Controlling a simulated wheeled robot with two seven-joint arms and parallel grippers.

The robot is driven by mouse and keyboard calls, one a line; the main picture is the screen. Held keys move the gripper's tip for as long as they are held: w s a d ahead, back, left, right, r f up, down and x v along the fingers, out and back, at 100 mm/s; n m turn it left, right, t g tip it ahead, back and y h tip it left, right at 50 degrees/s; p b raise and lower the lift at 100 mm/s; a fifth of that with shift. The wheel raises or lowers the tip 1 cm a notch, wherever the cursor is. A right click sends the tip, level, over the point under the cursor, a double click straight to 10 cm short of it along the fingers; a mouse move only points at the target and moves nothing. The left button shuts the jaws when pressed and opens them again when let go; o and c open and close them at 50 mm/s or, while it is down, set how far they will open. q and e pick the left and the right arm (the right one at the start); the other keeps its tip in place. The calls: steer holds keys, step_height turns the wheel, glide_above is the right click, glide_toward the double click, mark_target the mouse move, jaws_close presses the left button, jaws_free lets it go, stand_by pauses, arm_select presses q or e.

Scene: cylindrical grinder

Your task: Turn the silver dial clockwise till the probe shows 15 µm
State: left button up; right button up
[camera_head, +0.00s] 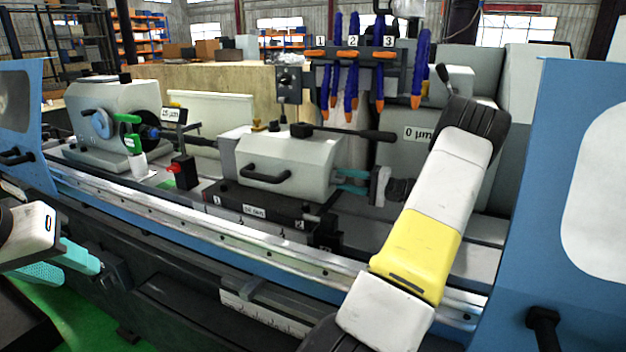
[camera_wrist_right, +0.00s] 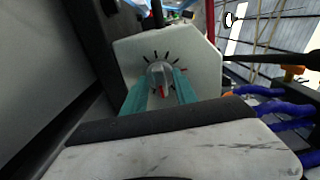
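The silver dial (camera_wrist_right: 160,73) with a red pointer sits on a pale end face ringed by black tick marks, in the right wrist view. My right gripper (camera_wrist_right: 160,86) has its teal fingers on both sides of the dial, seemingly touching it. In the head view my right gripper (camera_head: 350,181) meets the right end of the grey tailstock (camera_head: 290,165); the dial is hidden there. A label reading 0 µm (camera_head: 417,133) is on the grey panel. Another small µm label (camera_head: 172,114) is at the left, its number hard to read. My left gripper (camera_head: 68,265) is open and empty at lower left.
The blue machine frame (camera_head: 570,100) rises at right. A metal rail (camera_head: 200,216) runs along the front. Blue hoses with orange tips (camera_head: 351,90) hang above the tailstock. A black lever (camera_head: 345,132) lies over it. The workhead (camera_head: 113,117) stands at left.

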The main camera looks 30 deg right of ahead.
steer(key=v, duration=0.6)
steer(key=shift+s+d, duration=0.25)
steer(key=shift+s, duration=0.05)
steer(key=shift+f, duration=0.1)
stand_by(0.3)
